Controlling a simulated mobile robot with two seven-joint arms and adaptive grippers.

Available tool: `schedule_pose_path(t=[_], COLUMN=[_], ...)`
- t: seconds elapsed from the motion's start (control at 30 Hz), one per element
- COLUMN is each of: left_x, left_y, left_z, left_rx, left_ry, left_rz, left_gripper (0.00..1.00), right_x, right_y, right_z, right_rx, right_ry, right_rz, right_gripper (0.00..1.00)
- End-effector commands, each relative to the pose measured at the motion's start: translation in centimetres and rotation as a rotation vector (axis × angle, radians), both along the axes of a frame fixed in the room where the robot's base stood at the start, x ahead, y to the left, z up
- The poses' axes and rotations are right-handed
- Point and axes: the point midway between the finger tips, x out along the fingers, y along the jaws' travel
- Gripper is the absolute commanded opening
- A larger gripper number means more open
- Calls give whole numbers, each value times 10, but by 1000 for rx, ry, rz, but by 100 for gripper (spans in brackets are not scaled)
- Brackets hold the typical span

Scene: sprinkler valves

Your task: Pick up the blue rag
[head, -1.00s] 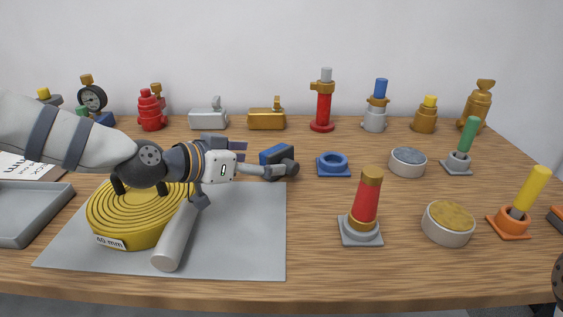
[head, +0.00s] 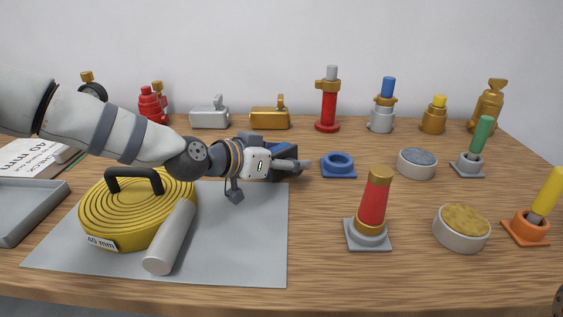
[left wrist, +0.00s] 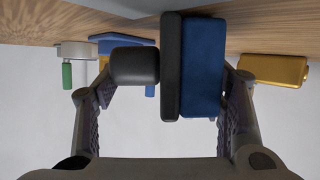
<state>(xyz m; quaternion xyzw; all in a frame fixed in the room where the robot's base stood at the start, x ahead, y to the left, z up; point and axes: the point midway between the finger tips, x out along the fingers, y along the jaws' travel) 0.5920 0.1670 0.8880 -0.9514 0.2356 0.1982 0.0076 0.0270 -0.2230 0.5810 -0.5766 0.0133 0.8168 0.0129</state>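In the left wrist view the blue thing (left wrist: 203,65) stands in front of and partly between the fingers of my left gripper (left wrist: 165,95). The fingers are apart. A gap shows on the left finger's side, beside a dark rounded piece. Touch at the right finger cannot be told.
A yellow coiled hose (head: 120,215) and a grey cylinder (head: 170,238) lie on a grey mat (head: 245,240) below my left arm. A blue ring base (head: 339,165) sits just right of the gripper. A red post (head: 373,205) stands nearer. Metal blocks and valves line the back.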

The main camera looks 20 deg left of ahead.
Motion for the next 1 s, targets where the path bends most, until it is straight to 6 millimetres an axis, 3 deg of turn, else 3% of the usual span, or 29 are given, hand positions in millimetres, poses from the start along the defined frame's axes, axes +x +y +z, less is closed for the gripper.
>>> schedule_pose_path(t=[0.07,0.1,0.33,0.47,0.53,0.73,0.9,1.0], left_x=[0,0,0,0,0,-51,-103,-123], left_y=[0,0,0,0,0,-4,-7,-8], left_z=[0,0,3,22,41,110,129,132], left_rx=[0,0,0,0,2,2,0,0], left_ry=[1,0,-1,-7,-12,-30,-25,-17], left_rz=[0,0,0,0,-1,-2,-1,0], left_gripper=[32,28,27,27,27,27,27,27], right_x=[0,0,1,5,9,41,61,67], right_y=[0,0,0,0,0,0,0,0], right_z=[0,0,1,5,10,41,60,65], right_rx=[0,0,0,0,0,1,1,0], right_ry=[0,0,-3,-16,-31,-142,-218,-238], right_rz=[0,0,0,0,0,-2,-3,-3], right_gripper=[40,40,40,40,40,40,40,40])
